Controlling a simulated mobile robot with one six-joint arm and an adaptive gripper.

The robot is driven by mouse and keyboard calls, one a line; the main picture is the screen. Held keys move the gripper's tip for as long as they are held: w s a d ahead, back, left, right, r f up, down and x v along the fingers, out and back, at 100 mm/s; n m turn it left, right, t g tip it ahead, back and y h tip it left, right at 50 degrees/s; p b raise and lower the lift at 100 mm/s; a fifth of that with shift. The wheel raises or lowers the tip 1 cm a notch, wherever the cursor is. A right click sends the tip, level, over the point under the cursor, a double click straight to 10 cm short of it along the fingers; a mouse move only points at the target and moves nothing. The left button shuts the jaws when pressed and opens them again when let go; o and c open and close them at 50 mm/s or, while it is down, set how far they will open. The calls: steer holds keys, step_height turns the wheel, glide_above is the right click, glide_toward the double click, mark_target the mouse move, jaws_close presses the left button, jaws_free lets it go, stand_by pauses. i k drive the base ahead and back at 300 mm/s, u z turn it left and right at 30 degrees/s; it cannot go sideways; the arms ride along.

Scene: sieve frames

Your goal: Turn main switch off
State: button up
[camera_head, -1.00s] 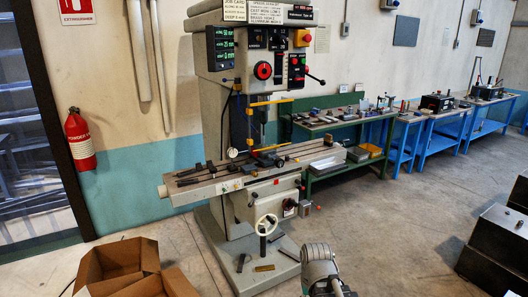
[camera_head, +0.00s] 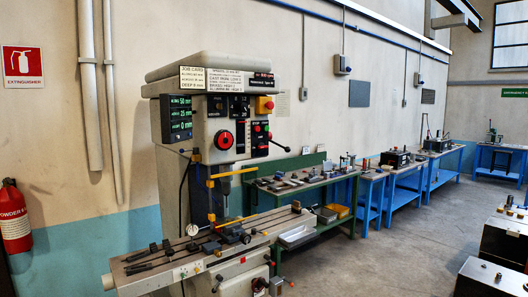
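A grey milling machine (camera_head: 215,72) stands left of the middle. Its front panel carries a large round red rotary knob (camera_head: 223,140); its exact setting is too small to tell. A yellow box with a red button (camera_head: 264,105) sits at the panel's upper right. A small dark control box (camera_head: 260,138) below it has red and green buttons and a lever at its right. A black display (camera_head: 176,118) with green digits is at the left. No label that reads main switch is legible. My gripper is not in view.
The machine's long table (camera_head: 190,262) juts forward with tools on it. A green workbench (camera_head: 310,186) and blue benches stand along the wall. A red extinguisher (camera_head: 13,216) hangs at far left. The floor at the right centre is clear, with dark boxes (camera_head: 505,242) at the right edge.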

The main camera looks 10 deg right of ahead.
mark_target(262, 146)
steer(key=k, duration=1.3)
steer(key=u, duration=0.4)
steer(key=i, duration=1.8)
steer(key=z, duration=0.05)
